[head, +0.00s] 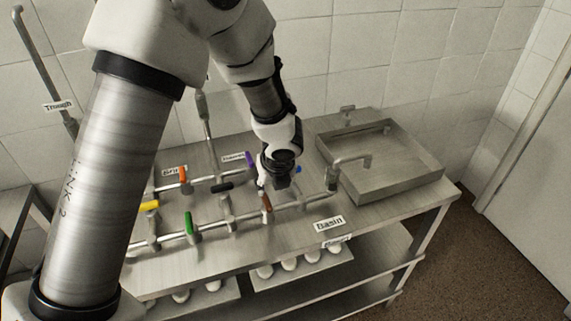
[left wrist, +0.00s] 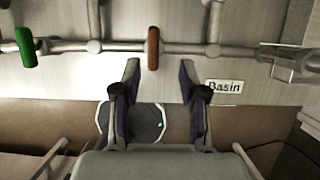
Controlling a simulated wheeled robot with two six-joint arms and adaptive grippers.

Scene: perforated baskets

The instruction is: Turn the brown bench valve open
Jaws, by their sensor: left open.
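The brown valve handle (head: 266,202) sits on the front pipe of the steel bench, left of the "Basin" label (head: 329,224). It also shows in the left wrist view (left wrist: 153,48), upright in the picture and across the pipe. My left gripper (head: 276,184) is over the bench close to the brown handle. In the left wrist view its two fingers (left wrist: 160,73) are spread apart and empty. The brown handle shows just beyond the tips, between their lines and nearer the left finger; no contact shows. My right gripper is not in view.
A green handle (head: 189,224) is left on the same pipe. Yellow (head: 150,205), orange (head: 183,175), black (head: 222,188), purple (head: 250,160) and blue (head: 298,169) handles are nearby. A steel basin (head: 425,176) with a spout stands right. The bench's front right top is clear.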

